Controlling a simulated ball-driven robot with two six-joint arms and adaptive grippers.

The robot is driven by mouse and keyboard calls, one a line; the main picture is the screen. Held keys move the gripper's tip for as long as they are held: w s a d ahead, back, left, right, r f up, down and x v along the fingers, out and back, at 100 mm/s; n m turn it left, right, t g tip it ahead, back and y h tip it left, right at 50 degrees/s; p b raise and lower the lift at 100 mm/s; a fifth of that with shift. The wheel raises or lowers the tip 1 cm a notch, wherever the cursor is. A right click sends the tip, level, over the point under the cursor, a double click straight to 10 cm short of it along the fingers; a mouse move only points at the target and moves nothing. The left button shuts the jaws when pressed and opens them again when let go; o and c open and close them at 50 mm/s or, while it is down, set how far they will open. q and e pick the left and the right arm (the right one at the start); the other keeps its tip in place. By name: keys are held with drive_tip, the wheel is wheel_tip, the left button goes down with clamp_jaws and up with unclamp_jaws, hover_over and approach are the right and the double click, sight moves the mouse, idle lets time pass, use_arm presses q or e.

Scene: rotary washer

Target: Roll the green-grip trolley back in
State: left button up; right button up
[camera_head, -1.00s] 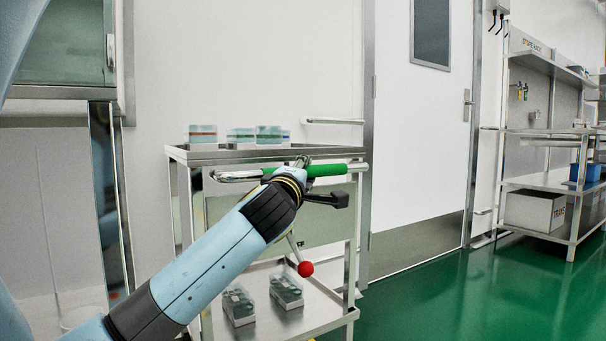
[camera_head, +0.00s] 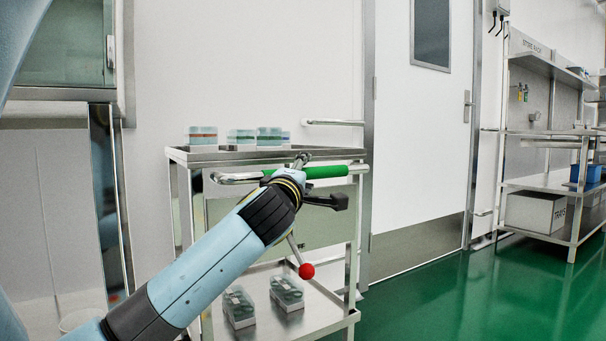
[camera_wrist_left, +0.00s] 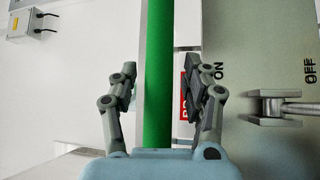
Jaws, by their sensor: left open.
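The steel trolley (camera_head: 178,156) stands against the wall, with a top tray and a lower shelf. Its handle carries a green grip (camera_head: 328,171), which runs upright through the left wrist view (camera_wrist_left: 158,80). My left gripper (camera_head: 318,182) is at this grip, partly hidden by its own wrist in the head view. In the left wrist view its open fingers (camera_wrist_left: 162,72) stand on either side of the grip, with gaps visible; I cannot tell the depth. A lever with a red ball (camera_head: 306,270) hangs below the handle. My right gripper is out of view.
Small boxes (camera_head: 269,135) sit on the top tray and more boxes (camera_head: 287,292) on the lower shelf. A closed door (camera_head: 415,130) is to the right, then a storage rack (camera_head: 547,181). Green floor (camera_head: 470,300) is clear at right. A glazed cabinet (camera_head: 65,45) is at left.

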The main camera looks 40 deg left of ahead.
use_arm(q)
drive_tip(key=v, duration=1.1)
drive_tip(key=shift+s, duration=0.3)
